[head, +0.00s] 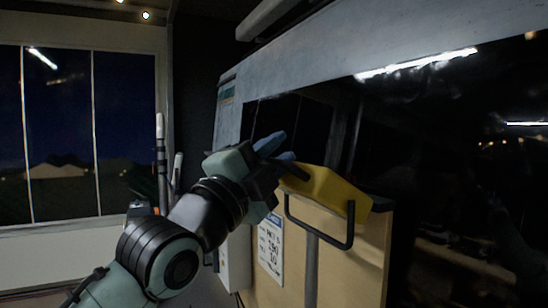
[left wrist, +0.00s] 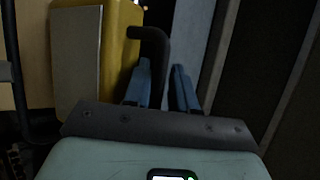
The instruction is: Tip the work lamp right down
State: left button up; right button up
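The work lamp is a yellow housing (head: 328,190) on top of a tan panel in the head view, with a dark U-shaped bar hanging in front of it. In the left wrist view the yellow housing (left wrist: 120,45) is at upper left, with a pale grey face on its left. A short dark bent bar (left wrist: 152,42) sticks out from its right side. My left gripper (head: 278,150) is just beyond the lamp's left end, its blue fingers apart. In the left wrist view the gripper (left wrist: 163,85) shows nothing clearly clasped; the bar's lower end is hidden by a finger. My right gripper is not in view.
The tan panel (head: 345,262) carries a white printed label (head: 270,250). A large dark glossy surface (head: 460,170) fills the right.

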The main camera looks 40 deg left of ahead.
pick_arm(q)
jog(key=shift+s+f+b, duration=0.35)
jog(key=b+v, duration=0.3)
jog(key=v, duration=0.9)
jog(key=shift+s, duration=0.3)
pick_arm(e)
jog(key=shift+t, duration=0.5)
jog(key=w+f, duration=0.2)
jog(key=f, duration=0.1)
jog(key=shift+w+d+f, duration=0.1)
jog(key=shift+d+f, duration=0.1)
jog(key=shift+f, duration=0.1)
